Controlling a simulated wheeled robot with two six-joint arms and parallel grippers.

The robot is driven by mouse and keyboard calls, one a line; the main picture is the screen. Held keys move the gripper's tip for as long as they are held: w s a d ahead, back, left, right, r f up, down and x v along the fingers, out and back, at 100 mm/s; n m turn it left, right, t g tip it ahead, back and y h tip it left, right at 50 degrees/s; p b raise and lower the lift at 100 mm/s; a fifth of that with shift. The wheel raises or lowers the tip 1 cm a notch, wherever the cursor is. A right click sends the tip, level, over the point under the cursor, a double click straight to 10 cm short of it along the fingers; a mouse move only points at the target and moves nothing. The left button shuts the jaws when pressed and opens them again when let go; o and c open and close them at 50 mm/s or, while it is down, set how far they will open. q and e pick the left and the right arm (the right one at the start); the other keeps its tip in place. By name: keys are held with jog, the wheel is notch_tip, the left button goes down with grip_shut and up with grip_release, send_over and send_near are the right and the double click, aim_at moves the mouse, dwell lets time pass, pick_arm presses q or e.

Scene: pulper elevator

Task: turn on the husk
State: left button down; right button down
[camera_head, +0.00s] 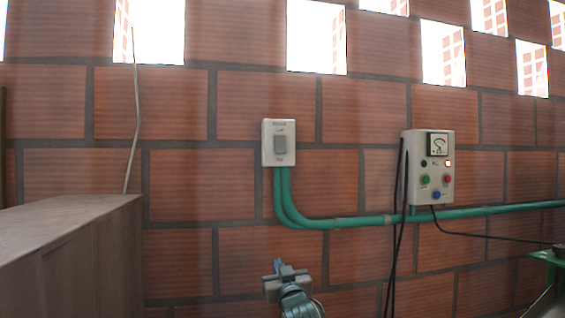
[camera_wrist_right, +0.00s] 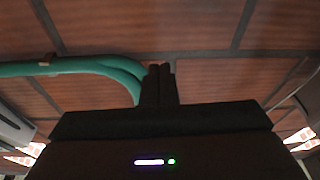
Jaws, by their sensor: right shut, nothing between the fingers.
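In the wrist view the right gripper's fingers (camera_wrist_right: 159,72) are together and empty, pointing at the wall beside the green pipes. The switch plate cannot be made out in the wrist view, where the gripper body covers much of the lower part. My left gripper is not in view.
Green pipes (camera_head: 345,222) run from the plate down and right along the wall. A control box (camera_head: 413,190) with a gauge and coloured buttons hangs right, with dark cables. A brown cabinet (camera_head: 75,240) stands left. Wall around the plate is clear.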

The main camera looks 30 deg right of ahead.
aim_at(280, 147)
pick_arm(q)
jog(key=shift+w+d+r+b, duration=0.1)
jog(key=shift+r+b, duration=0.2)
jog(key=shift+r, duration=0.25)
pick_arm(e)
jog(key=s+r+t+h, duration=0.1)
jog(key=s+r+t, duration=0.1)
jog(key=r, duration=0.9)
jog(key=s+r+m+t+h, duration=0.1)
jog(key=s+r, duration=0.3)
jog(key=r, duration=0.8)
jog(key=shift+s+d+r+m+t, duration=0.15)
jog(key=shift+s+d+m+t, duration=0.2)
jog(key=shift+t, duration=0.45)
